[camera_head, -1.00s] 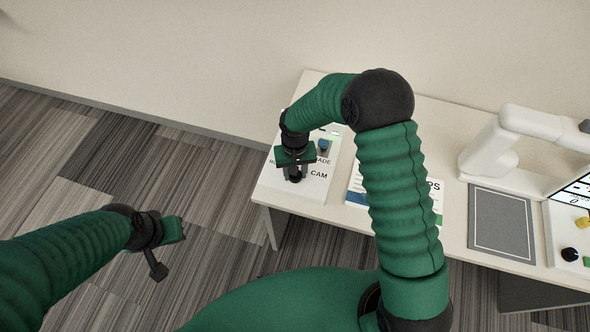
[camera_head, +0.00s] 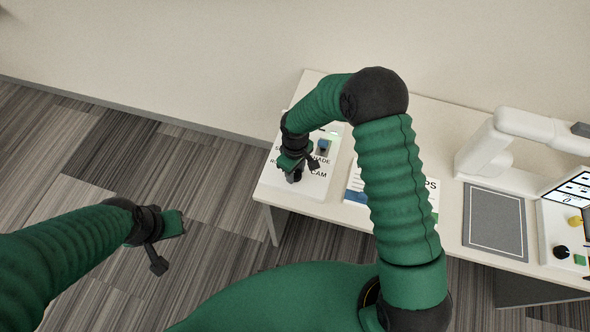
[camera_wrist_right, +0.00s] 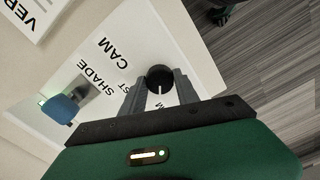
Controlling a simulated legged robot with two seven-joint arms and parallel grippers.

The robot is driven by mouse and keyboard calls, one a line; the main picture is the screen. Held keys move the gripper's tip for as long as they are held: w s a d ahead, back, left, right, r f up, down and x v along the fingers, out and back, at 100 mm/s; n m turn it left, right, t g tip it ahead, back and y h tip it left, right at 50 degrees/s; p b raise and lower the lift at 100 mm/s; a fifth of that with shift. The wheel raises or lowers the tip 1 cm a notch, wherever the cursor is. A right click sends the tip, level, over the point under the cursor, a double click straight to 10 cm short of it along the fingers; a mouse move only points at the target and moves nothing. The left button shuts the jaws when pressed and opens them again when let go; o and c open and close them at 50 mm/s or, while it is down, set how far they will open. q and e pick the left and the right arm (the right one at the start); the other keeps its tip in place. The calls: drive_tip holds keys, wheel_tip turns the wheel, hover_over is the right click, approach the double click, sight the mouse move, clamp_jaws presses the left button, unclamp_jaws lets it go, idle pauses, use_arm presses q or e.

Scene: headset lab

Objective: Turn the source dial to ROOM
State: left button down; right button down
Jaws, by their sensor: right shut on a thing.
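The source dial (camera_wrist_right: 158,75) is a round black knob with a white pointer line, on a white panel (camera_head: 318,187) at the left end of the desk. In the wrist view the line points down the picture, between the fingers. My right gripper (camera_wrist_right: 158,84) is shut on the dial, one finger on each side; in the head view it (camera_head: 297,172) hides most of the dial. The label CAM (camera_wrist_right: 112,48) is readable. Another label beside the dial is mostly covered, leaving an M.
A blue knob (camera_wrist_right: 62,107) by the label SHADE sits near the dial. A printed sheet (camera_head: 356,190), a grey mat (camera_head: 494,222), a white stand (camera_head: 490,150) and another control panel (camera_head: 551,232) lie to the right on the desk.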

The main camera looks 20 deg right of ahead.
sight(295, 173)
drive_tip(key=shift+w, duration=0.1)
idle(0.4)
drive_tip(key=c, duration=0.9)
unclamp_jaws()
drive_tip(key=shift+r, duration=0.1)
wheel_tip(295, 173, up, 17)
drive_tip(key=shift+f, duration=0.2)
